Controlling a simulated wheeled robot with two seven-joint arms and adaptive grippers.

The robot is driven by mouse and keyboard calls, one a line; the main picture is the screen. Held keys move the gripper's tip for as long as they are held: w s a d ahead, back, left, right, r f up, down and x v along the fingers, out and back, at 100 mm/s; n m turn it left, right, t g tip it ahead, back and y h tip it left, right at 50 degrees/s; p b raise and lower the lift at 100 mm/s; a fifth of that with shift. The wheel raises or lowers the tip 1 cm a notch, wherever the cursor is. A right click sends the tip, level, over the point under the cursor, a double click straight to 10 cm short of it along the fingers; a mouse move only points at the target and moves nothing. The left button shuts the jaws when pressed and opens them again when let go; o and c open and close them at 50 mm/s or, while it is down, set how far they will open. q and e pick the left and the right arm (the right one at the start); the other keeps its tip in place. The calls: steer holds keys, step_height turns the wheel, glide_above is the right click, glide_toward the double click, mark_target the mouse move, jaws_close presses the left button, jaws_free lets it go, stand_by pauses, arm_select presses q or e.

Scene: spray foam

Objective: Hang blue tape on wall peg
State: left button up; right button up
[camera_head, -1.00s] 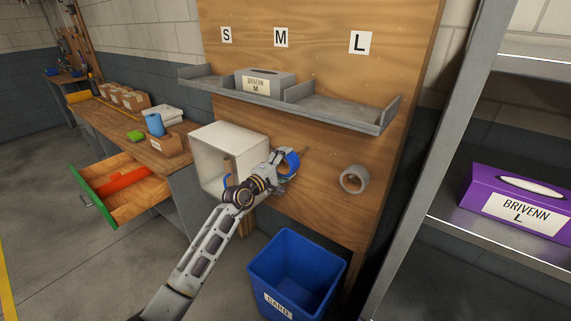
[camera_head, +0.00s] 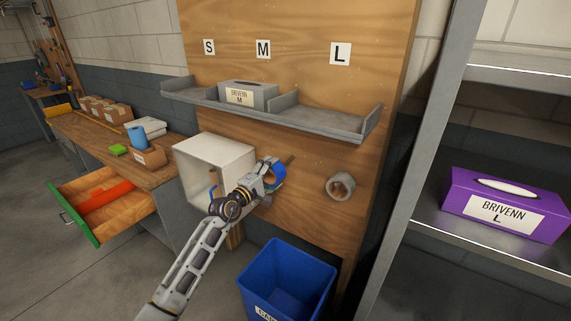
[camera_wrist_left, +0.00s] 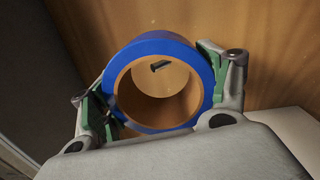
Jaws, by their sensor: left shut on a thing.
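My left gripper (camera_head: 270,180) is shut on the blue tape (camera_head: 279,174), holding it up in front of the wooden board. In the left wrist view, its fingers (camera_wrist_left: 160,85) grip the blue tape roll (camera_wrist_left: 178,46) from both sides. The dark wall peg (camera_wrist_left: 160,66) shows through the roll's hole, in its upper part. In the head view the peg (camera_head: 290,159) sticks out just above and right of the tape. I cannot tell whether its tip has entered the hole. My right gripper is not in view.
A grey roll (camera_head: 340,186) hangs on the board to the right. A white open box (camera_head: 215,150) is close left of the gripper. A grey shelf (camera_head: 310,118) runs above, and a blue bin (camera_head: 288,280) stands below. An open drawer (camera_head: 75,220) juts out at left.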

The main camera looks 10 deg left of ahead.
arm_select(q)
steer(key=b, duration=0.1)
glide_toward(293, 159)
steer(key=shift+w+d+r, duration=0.15)
steer(key=shift+w+r, duration=0.35)
steer(key=shift+w, duration=0.3)
stand_by(0.9)
steer(key=shift+b+x, duration=1.15)
steer(key=shift+x, duration=1.3)
steer(key=shift+f+b, duration=0.6)
steer(key=shift+f, duration=0.25)
stand_by(1.0)
